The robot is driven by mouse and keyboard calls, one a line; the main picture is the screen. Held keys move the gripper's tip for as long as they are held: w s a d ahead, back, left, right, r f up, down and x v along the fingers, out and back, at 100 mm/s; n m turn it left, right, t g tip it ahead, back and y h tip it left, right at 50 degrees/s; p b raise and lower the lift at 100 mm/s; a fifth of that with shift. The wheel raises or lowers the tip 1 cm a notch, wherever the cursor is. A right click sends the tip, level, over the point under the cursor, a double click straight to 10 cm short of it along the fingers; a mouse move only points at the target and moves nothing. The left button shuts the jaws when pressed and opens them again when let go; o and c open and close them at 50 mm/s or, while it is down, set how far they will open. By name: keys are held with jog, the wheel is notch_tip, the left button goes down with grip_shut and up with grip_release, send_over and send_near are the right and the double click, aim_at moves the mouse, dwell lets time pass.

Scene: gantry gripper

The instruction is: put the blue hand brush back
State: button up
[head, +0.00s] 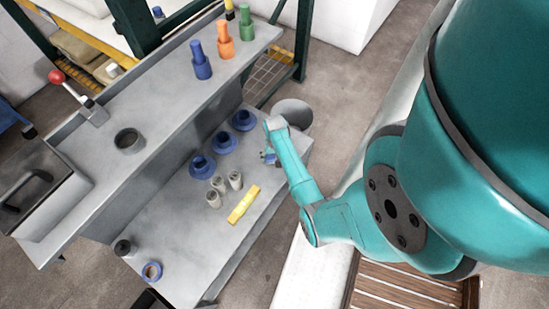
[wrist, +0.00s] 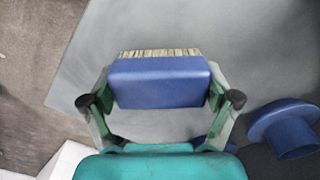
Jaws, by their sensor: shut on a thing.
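The blue hand brush (wrist: 160,84) is between the two fingers of my gripper (wrist: 160,92) in the wrist view. Its blue block faces the camera and its pale bristles show along the far edge. My gripper is shut on it, one finger at each end. In the head view, my gripper (head: 269,157) is over the right part of the lower grey bench, near its edge. Only a small bit of blue shows there, and the arm hides most of the brush. I cannot tell whether the brush touches the bench.
The lower bench (head: 180,240) holds blue flanged parts (head: 203,166), grey cylinders (head: 235,180), a yellow block (head: 243,204) and a blue-edged ring (head: 152,272). The raised shelf (head: 165,105) bears blue, orange (head: 225,40) and green pegs. A grey round bin (head: 293,112) stands beyond my gripper.

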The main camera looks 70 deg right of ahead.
jog(key=shift+f, duration=0.6)
jog(key=shift+f, duration=0.15)
jog(key=o, duration=1.3)
